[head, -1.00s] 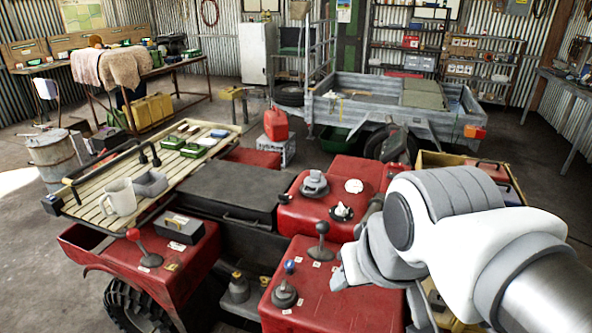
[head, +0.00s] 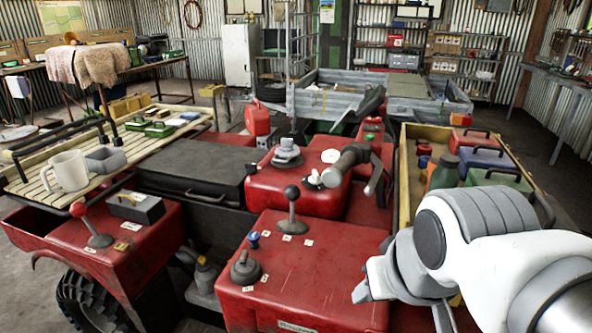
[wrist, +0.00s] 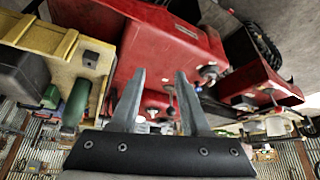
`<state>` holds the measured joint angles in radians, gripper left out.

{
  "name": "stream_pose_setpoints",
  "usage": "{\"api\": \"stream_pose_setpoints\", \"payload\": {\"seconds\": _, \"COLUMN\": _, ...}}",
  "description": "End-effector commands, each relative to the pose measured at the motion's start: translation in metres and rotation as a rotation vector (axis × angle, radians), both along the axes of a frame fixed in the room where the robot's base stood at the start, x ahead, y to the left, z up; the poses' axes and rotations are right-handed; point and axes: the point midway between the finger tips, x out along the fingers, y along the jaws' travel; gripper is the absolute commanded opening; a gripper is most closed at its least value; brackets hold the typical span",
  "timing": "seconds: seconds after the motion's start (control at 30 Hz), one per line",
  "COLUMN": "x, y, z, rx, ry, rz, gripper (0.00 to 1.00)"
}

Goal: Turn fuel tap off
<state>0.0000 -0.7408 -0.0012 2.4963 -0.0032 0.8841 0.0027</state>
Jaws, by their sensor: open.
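The red quad bike fills the middle of the head view. A grey rotary knob (head: 246,269) with small white labels sits on its near red panel (head: 320,262), next to a small blue knob (head: 253,239). A grey fitting with a brass-coloured top (head: 204,272) sits low in the gap left of that panel. I cannot tell which of these is the fuel tap. My gripper (head: 362,293) is right of the near panel, apart from the knobs. In the wrist view my gripper (wrist: 162,78) is open, with nothing between its fingers; red bodywork lies beyond.
A black-ball lever (head: 291,194) and a red-ball lever (head: 78,211) stand up from the bodywork. A handlebar grip (head: 345,162) juts out behind the near panel. A wooden crate (head: 404,190) of boxes is at right. A slatted rack (head: 35,186) holds a mug (head: 68,172).

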Motion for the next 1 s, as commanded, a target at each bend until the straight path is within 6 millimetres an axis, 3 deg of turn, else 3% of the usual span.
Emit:
{"api": "stream_pose_setpoints", "payload": {"seconds": 0.03, "x": 0.002, "y": 0.0, "z": -0.023, "rx": 0.0, "ry": -0.003, "rz": -0.001, "gripper": 0.46}}
{"api": "stream_pose_setpoints", "payload": {"seconds": 0.37, "x": 0.02, "y": -0.004, "z": -0.088, "rx": -0.004, "ry": -0.042, "rz": -0.011, "gripper": 0.46}}
{"api": "stream_pose_setpoints", "payload": {"seconds": 0.57, "x": 0.047, "y": -0.009, "z": -0.123, "rx": -0.011, "ry": -0.1, "rz": -0.024, "gripper": 0.46}}
{"api": "stream_pose_setpoints", "payload": {"seconds": 0.67, "x": 0.072, "y": -0.013, "z": -0.139, "rx": -0.015, "ry": -0.154, "rz": -0.035, "gripper": 0.46}}
{"api": "stream_pose_setpoints", "payload": {"seconds": 0.73, "x": 0.098, "y": -0.018, "z": -0.147, "rx": -0.021, "ry": -0.213, "rz": -0.043, "gripper": 0.46}}
{"api": "stream_pose_setpoints", "payload": {"seconds": 1.0, "x": 0.202, "y": -0.033, "z": -0.137, "rx": -0.034, "ry": -0.462, "rz": -0.054, "gripper": 0.46}}
